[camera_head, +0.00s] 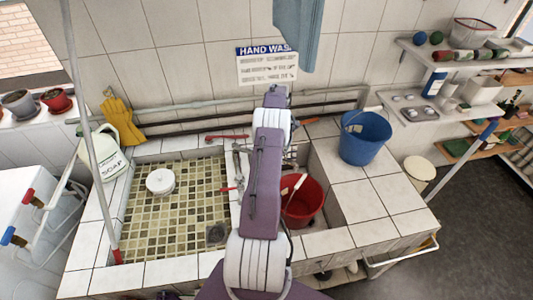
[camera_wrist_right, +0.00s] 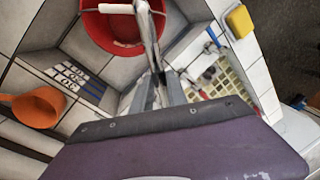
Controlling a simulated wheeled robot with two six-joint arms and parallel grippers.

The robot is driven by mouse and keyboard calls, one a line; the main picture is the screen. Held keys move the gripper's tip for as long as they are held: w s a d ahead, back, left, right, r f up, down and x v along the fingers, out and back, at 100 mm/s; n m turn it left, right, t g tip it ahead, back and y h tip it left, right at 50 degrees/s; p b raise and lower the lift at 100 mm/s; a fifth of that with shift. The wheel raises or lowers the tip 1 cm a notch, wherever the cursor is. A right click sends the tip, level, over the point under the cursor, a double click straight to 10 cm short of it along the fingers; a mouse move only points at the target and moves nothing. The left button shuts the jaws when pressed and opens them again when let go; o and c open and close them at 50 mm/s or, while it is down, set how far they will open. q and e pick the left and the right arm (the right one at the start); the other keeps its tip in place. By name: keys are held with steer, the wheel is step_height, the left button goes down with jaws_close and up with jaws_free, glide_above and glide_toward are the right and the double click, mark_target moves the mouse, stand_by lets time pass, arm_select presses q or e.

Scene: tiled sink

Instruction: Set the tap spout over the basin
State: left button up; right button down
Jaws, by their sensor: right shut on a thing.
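A grey metal tube, which looks like the tap spout (camera_wrist_right: 150,48), runs up through the middle of the right wrist view, partly across the red bucket. My right gripper (camera_wrist_right: 164,88) is shut on it. In the head view my right arm reaches from the bottom centre to the back wall and hides its gripper and most of the tap. The mosaic-floored basin (camera_head: 180,205) lies left of this arm. It also shows in the right wrist view (camera_wrist_right: 228,82), right of the gripper. Metal pipework (camera_head: 237,160) with red handles shows beside the arm. My left gripper is out of view.
A red bucket (camera_head: 303,207) with a white-handled tool stands in the right compartment. A blue bucket (camera_head: 365,139) stands on the right ledge. A white round tub (camera_head: 160,182) sits in the basin; a soap jug (camera_head: 99,155) stands at the left. An orange scoop (camera_wrist_right: 38,108) shows in the wrist view.

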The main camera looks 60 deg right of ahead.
steer(key=shift+d, duration=0.1)
stand_by(0.3)
steer(key=c, duration=1.4)
jaws_free()
steer(key=shift+c, duration=0.2)
steer(key=shift+o, duration=0.7)
steer(key=shift+w, duration=0.15)
steer(key=shift+r, duration=0.2)
step_height(320, 180, up, 9)
steer(key=d+p, duration=0.1)
steer(key=p, duration=0.5)
steer(key=shift+d+f, duration=0.2)
steer(key=shift+d, duration=0.1)
